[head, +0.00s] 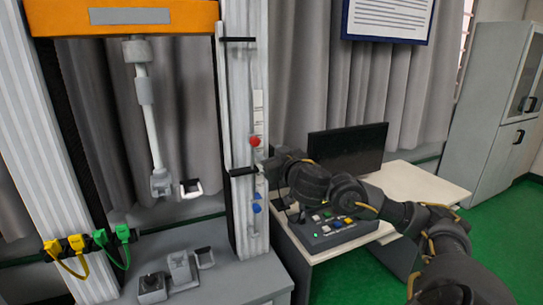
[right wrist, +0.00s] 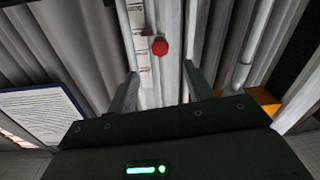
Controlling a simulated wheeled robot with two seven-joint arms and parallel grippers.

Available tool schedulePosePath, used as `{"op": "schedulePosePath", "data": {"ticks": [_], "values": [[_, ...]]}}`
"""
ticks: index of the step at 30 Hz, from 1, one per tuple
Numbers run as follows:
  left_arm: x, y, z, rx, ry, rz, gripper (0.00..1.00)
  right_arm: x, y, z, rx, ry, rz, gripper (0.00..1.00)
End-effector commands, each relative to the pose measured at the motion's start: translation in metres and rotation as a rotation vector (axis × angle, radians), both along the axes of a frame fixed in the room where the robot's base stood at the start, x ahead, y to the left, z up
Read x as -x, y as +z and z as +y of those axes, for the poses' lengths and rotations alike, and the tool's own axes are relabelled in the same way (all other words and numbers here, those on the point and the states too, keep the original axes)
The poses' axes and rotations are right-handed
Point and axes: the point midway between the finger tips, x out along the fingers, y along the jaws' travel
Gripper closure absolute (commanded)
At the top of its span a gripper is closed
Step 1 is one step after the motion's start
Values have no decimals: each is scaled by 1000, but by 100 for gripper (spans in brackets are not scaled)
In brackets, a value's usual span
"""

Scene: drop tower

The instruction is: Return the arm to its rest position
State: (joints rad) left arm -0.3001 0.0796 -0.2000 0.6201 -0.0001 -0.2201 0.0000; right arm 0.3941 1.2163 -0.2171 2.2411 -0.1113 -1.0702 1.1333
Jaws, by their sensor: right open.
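My right arm reaches in from the right in the head view, over the control box. Its right gripper (head: 276,165) is beside the tower's right column (head: 248,100), just below the red button (head: 255,141). In the right wrist view the two fingers of my right gripper (right wrist: 160,75) are apart with nothing held between them. The red button (right wrist: 160,46) shows beyond the fingertips on the pale column. Whether a fingertip touches the column cannot be told. My left gripper is not in view.
The control box (head: 333,233) with coloured buttons and the monitor (head: 346,148) stand on the white desk (head: 420,182) beneath and behind my right arm. The orange crossbeam (head: 190,18) spans the tower. Green floor is open at right.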

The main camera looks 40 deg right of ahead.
Motion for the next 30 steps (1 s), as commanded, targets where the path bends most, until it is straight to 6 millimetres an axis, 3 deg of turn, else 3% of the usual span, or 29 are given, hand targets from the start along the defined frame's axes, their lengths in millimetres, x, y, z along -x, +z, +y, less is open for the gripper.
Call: {"op": "schedulePosePath", "data": {"ticks": [17, 20, 23, 25, 30], "values": [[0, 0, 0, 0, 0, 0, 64, 1, 0, 1, 0, 1, 0, 49], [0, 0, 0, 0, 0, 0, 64, -4, -11, -3, -5, -3, 18, 49], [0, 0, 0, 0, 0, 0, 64, -18, -45, -14, -19, -16, 74, 49], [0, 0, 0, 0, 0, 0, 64, -30, -86, -25, -31, -27, 138, 49], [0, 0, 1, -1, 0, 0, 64, -46, -219, -49, -59, -48, 331, 49]]}}
